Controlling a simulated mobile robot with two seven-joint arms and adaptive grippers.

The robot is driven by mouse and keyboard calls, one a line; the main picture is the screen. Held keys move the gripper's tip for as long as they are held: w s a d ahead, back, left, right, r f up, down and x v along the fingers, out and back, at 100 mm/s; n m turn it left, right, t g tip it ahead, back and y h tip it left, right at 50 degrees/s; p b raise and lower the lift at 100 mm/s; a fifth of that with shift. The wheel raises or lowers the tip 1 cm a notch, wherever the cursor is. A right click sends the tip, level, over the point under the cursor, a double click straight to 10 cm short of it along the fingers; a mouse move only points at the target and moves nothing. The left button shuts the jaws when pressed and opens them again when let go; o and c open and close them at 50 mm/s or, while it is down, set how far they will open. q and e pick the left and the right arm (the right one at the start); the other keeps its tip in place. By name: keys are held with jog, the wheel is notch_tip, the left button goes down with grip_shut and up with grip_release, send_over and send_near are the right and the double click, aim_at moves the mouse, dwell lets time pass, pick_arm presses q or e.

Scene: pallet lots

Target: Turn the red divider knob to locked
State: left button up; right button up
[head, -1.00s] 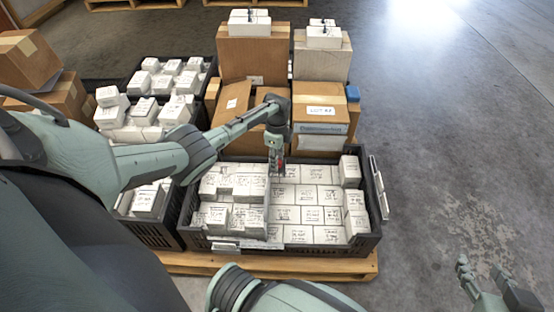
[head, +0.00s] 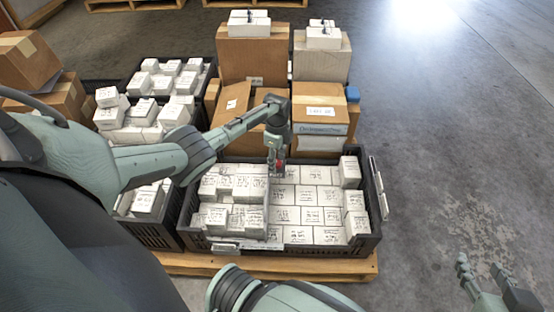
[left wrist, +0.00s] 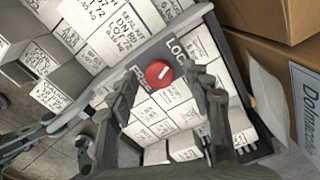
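The red divider knob (left wrist: 159,73) is round with a pale line across its face. It sits on a dark strip with partly hidden lettering; "LOC" reads at its upper right. My left gripper (left wrist: 162,88) is open, one finger on either side of the knob, with visible gaps; I cannot tell whether they touch it. In the head view my left gripper (head: 276,168) points down over the black crate (head: 376,222), and a bit of red shows at its fingers. My right gripper (head: 482,272) is open and empty, over the floor at the lower right.
White labelled boxes (head: 314,215) fill the crate, stacked higher left of the divider. Cardboard boxes (head: 254,58) stand close behind my left gripper. More crates with white boxes (head: 165,85) lie to the left. The concrete floor (head: 450,130) on the right is clear.

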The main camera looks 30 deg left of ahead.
aim_at(277, 163)
pick_arm(q)
notch_tip(277, 163, up, 12)
dwell(0.6)
dwell(0.5)
